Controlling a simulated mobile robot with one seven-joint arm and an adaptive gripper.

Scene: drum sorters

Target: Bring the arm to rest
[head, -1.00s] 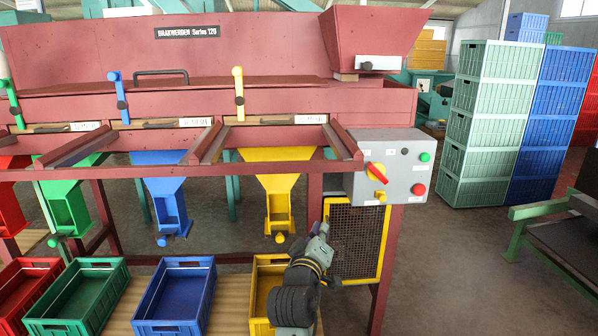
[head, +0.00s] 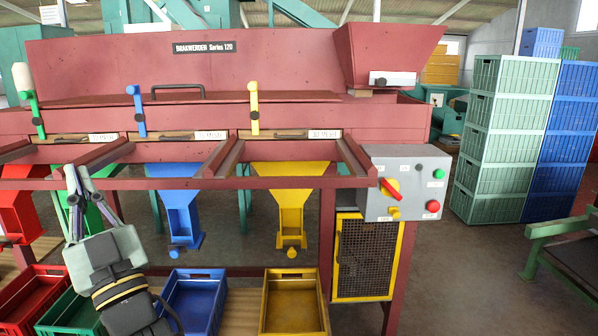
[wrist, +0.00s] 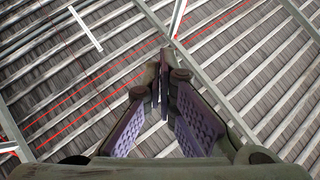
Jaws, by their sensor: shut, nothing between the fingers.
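My gripper (head: 74,170) is at the left of the head view, raised with its fingers pointing up, in front of the green chute. In the wrist view my gripper (wrist: 160,85) shows its two purple-padded fingers with the tips together and nothing between them. Behind the fingers the wrist view shows only the ribbed roof (wrist: 250,60) with beams. My gripper hides part of the green chute and the green crate below it.
The dark red sorting machine (head: 300,125) stands ahead, with a grey control box (head: 408,185) on its right. A blue crate (head: 195,300) and a yellow crate (head: 295,305) stand below the chutes.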

